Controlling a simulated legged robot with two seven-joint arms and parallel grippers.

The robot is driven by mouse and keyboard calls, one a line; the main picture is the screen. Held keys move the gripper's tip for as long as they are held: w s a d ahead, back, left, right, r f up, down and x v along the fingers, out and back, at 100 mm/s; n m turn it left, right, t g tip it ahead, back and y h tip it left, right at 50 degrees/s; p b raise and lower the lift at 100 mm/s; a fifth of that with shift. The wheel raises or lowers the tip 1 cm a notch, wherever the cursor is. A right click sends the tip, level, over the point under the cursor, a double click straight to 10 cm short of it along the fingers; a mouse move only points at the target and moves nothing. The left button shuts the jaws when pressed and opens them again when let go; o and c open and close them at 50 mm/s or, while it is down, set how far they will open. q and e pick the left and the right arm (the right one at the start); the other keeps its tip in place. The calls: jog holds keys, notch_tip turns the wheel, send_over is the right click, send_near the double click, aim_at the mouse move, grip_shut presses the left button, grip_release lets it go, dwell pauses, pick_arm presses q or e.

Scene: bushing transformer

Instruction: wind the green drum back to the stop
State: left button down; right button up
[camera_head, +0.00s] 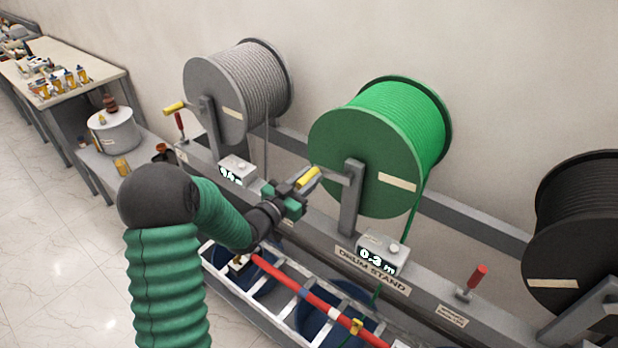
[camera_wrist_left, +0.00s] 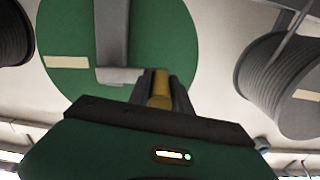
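The green drum (camera_head: 345,150) sits on the drum stand (camera_head: 300,222), between a grey drum and a black drum. Green cable runs down from its right side. Its counter box (camera_head: 383,252) reads 0.3 m. A crank arm with a yellow handle (camera_head: 308,178) points left from the drum's hub. My left gripper (camera_head: 298,188) is at this handle. In the left wrist view the yellow handle (camera_wrist_left: 160,88) lies between the two fingers (camera_wrist_left: 160,95), which look closed along its sides. The green drum's face (camera_wrist_left: 75,75) fills the wrist view's left part. My right gripper is not in view.
The black drum (camera_head: 580,230) is at the right. Red-handled levers (camera_head: 476,274) stand on the rail. A ladder (camera_head: 290,305) with a red pole lies in front. A workbench (camera_head: 75,85) is at the far left.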

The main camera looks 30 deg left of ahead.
pick_arm(q)
jog(key=shift+f+n, duration=0.35)
jog(key=shift+n, duration=0.05)
jog(key=shift+d+f+b, duration=0.15)
jog(key=shift+f+b, duration=0.5)
jog(key=shift+b, duration=0.15)
jog(key=shift+d+f+b, duration=0.1)
jog(key=shift+f+b, duration=0.1)
jog(key=shift+b, duration=0.15)
jog(key=c, duration=1.2)
grip_release()
jog(key=shift+r, duration=0.1)
